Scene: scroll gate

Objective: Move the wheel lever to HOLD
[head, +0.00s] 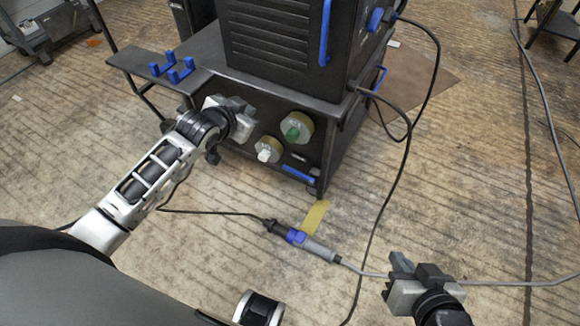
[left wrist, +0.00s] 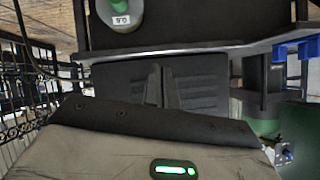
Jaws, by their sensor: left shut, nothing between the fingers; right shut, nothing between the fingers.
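A dark cart (head: 310,140) carries a black machine (head: 275,50). Its front panel has a round disc with a green knob (head: 294,129) and another with a white knob (head: 267,151). A blue bar (head: 298,174) sits low at the panel's right corner. No part is clearly marked as the wheel lever, and no HOLD marking is readable. My left gripper (head: 240,106) is shut and empty, in front of the panel's left part, hiding what is behind it. Its fingers (left wrist: 163,86) show shut in the left wrist view. My right gripper (head: 405,262) is shut and empty, over the floor.
A side shelf (head: 135,60) with blue hooks (head: 172,68) juts left of the machine. A torch with a blue collar (head: 297,237) and its cable lie on the floor near a yellow strip (head: 316,214). Black cables hang on the right. The floor at right is mostly open.

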